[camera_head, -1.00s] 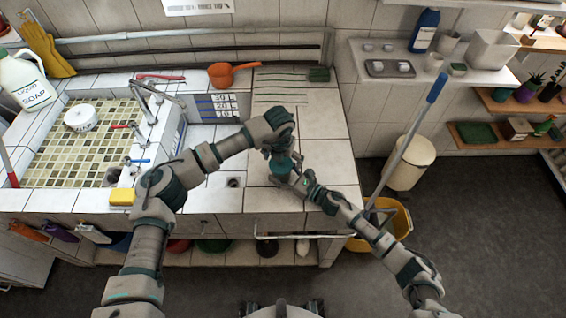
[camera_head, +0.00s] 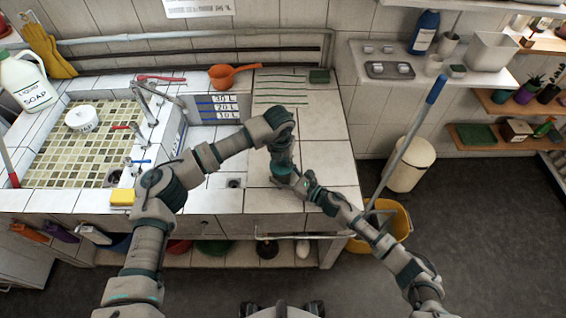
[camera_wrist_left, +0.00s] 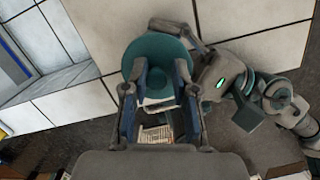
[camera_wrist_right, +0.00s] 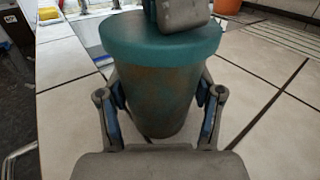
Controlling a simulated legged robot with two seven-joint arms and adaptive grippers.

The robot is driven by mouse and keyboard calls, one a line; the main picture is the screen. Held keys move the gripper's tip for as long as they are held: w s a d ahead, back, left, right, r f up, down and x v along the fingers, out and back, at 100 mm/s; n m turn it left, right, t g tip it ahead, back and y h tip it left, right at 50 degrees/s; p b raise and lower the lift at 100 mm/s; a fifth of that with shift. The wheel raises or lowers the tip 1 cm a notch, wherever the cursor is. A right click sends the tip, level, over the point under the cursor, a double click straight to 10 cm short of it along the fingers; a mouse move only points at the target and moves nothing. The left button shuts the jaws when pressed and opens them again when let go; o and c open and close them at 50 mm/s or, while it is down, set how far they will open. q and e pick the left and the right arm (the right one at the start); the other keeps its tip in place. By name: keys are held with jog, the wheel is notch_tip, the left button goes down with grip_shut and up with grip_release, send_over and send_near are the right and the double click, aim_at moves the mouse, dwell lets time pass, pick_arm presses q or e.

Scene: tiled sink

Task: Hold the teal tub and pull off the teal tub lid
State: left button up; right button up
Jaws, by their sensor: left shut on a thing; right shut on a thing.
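The teal tub (camera_wrist_right: 155,90) stands upright on the white tiled counter in the right wrist view, its body grey-green with brownish patches. The teal lid (camera_wrist_right: 160,40) sits on its top, with no gap that I can see; it also shows in the left wrist view (camera_wrist_left: 160,55). My right gripper (camera_wrist_right: 160,104) is shut on the tub's body, one finger on each side. My left gripper (camera_wrist_left: 157,90) is shut at the lid from above; the exact grip is hidden. In the head view my arms hide most of the tub and lid.
The tiled counter (camera_head: 325,185) has free room around the tub. A sink basin (camera_head: 70,150), yellow sponge (camera_head: 122,197) and orange scoop (camera_head: 232,75) lie to the left and back. A blue-handled mop (camera_head: 410,140) and yellow bucket (camera_head: 397,222) stand beyond the counter's right edge.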

pick_arm(q)
jog(key=shift+s+f, duration=0.25)
jog(key=shift+f, duration=0.2)
pick_arm(e)
jog(key=shift+s+a, duration=0.1)
jog(key=shift+a, duration=0.05)
pick_arm(q)
jog(key=r, duration=1)
jog(key=shift+w+d+r, duration=0.1)
jog(key=shift+w+r, duration=0.1)
grip_shut()
pick_arm(e)
jog(key=o, duration=1.3)
jog(key=v, duration=1.2)
jog(key=shift+f, duration=0.2)
